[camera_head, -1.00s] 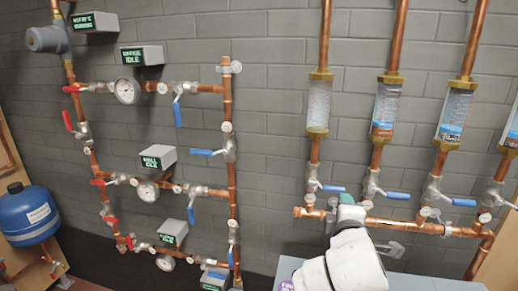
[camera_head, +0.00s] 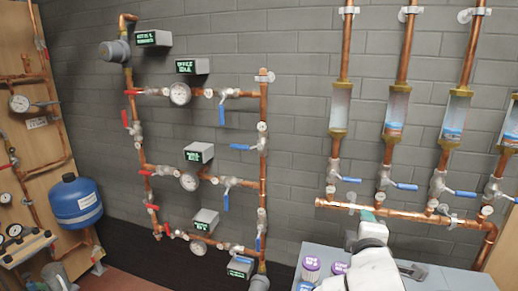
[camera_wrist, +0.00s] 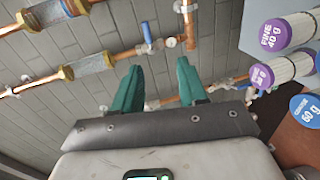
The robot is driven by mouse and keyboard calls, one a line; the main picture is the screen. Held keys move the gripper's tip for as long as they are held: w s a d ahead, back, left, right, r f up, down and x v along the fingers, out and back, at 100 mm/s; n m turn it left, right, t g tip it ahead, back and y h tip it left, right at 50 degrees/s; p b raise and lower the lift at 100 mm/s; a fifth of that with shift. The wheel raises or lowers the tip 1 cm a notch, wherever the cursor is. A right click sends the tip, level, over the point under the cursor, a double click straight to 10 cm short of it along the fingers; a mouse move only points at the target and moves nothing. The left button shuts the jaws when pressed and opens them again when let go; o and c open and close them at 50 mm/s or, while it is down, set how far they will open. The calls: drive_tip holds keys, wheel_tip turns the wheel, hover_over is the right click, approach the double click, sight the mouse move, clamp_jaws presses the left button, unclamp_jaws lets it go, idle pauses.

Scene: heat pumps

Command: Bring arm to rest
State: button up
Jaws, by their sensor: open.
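My white arm (camera_head: 366,262) reaches up from the bottom of the head view, over the grey table, in front of the copper pipes. My gripper (camera_wrist: 158,72) has two green fingers, seen apart with nothing between them in the wrist view. Beyond the fingers are the brick wall and copper pipes. In the head view only a small green part of the gripper shows, near the lower horizontal pipe (camera_head: 400,213); I cannot tell the exact gap to it.
Purple-capped containers (camera_head: 311,268) stand on the grey table (camera_head: 440,280), close to my arm; they also show in the wrist view (camera_wrist: 275,38). Pipes with blue-handled valves (camera_head: 405,186) and clear flow tubes (camera_head: 395,112) line the wall. A blue tank (camera_head: 76,203) is at left.

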drive_tip(key=s+d+f+m+g+y, duration=0.1)
drive_tip(key=s+d+f+m+g, duration=0.25)
drive_tip(key=s+f, duration=0.6)
drive_tip(key=s+d+f+m+g+y, duration=0.1)
drive_tip(key=s+d+f+m+g, duration=0.2)
drive_tip(key=s+f, duration=0.65)
drive_tip(key=s+a+f+m+g+y, duration=0.1)
drive_tip(key=s+f+m+g, duration=0.2)
drive_tip(key=s, duration=0.8)
drive_tip(key=s+a+f+m+g+y, duration=0.1)
drive_tip(key=s+f+m+g, duration=0.3)
drive_tip(key=s+f, duration=0.4)
drive_tip(key=s+m, duration=0.1)
drive_tip(key=s, duration=0.3)
drive_tip(key=shift+s+a+y, duration=0.15)
drive_tip(key=shift+a+y, duration=0.15)
drive_tip(key=shift+a, duration=0.05)
